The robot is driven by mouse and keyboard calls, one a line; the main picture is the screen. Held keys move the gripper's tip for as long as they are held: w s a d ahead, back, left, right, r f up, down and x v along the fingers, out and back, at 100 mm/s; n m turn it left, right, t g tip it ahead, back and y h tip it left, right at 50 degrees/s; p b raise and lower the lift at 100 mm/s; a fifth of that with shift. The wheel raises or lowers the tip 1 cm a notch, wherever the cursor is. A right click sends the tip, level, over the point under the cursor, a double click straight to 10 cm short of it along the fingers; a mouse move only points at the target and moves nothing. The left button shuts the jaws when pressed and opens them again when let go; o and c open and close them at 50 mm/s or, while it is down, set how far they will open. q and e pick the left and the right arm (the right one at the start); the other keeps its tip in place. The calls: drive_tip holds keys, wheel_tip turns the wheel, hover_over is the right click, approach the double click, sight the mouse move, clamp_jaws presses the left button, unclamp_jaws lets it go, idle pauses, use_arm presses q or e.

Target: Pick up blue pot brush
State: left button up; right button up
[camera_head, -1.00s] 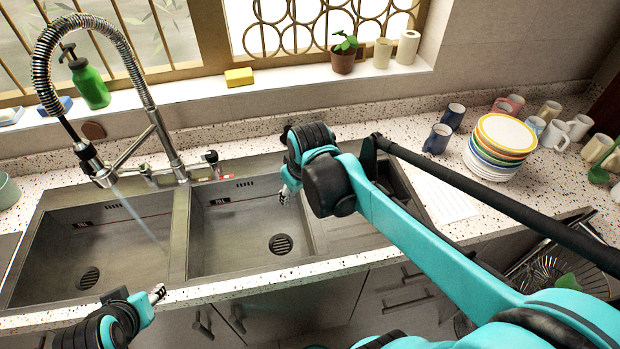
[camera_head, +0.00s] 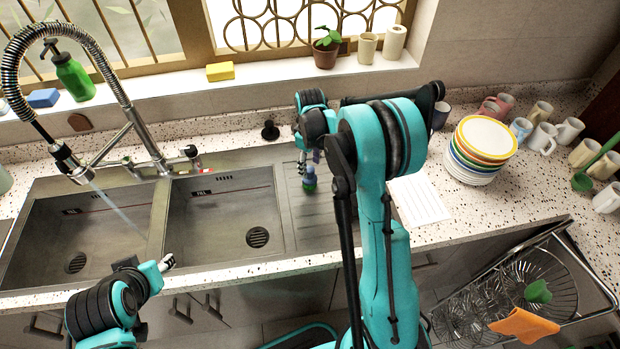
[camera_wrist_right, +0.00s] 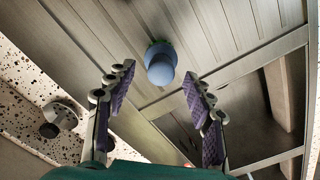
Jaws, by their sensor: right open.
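The blue pot brush (camera_head: 309,180) stands on the ribbed drainboard right of the sinks, its blue top up and green at its base. In the right wrist view the brush (camera_wrist_right: 160,66) lies ahead, between the lines of the two fingers and just beyond their tips. My right gripper (camera_head: 303,163) is open and empty, close to the brush; its fingers are small and partly hidden in the head view. In the wrist view its purple-padded fingers (camera_wrist_right: 158,84) are spread apart. My left gripper (camera_head: 167,263) is over the counter's front edge, its jaw opening unclear.
Two sink basins (camera_head: 222,228) lie left of the drainboard, with a running tap (camera_head: 150,145) behind them. A plate stack (camera_head: 482,148) and several mugs stand at the right. A white sheet (camera_head: 418,200) lies on the counter. A dish rack (camera_head: 535,285) is lower right.

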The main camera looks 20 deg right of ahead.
sight(310, 168)
wheel_tip(310, 168, down, 3)
drive_tip(key=shift+f, duration=0.2)
drive_tip(key=shift+r, duration=0.1)
clamp_jaws()
